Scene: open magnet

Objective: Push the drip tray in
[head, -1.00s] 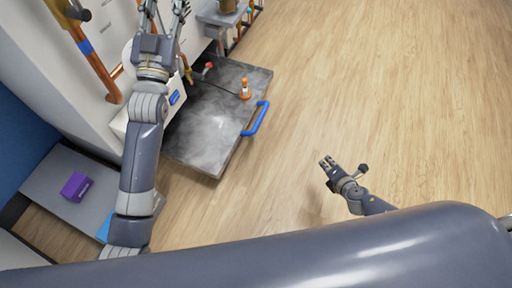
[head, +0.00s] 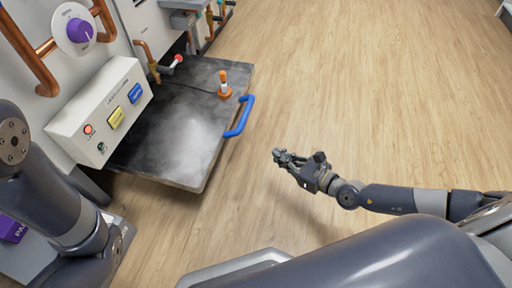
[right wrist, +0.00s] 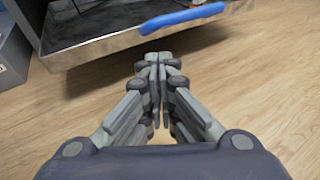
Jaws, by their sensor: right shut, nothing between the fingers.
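The drip tray (head: 205,160) is a wide dark tray with a smoky grey surface, sticking out from the machine over the wooden floor. Its blue handle (head: 240,117) is on the outer edge; the handle also shows at the top of the right wrist view (right wrist: 183,18). My right gripper (head: 279,156) is shut and empty, to the right of the tray and apart from the handle. In the right wrist view the closed fingers (right wrist: 158,60) point towards the tray's front edge below the handle. My left arm is at the left edge of the head view; its gripper is out of frame.
An orange-and-white cone-like piece (head: 224,86) stands on the tray near the handle. A control box (head: 100,112) with coloured buttons, a purple knob (head: 80,30) and copper pipes are on the machine. A purple box (head: 12,229) is at lower left. The wooden floor to the right is clear.

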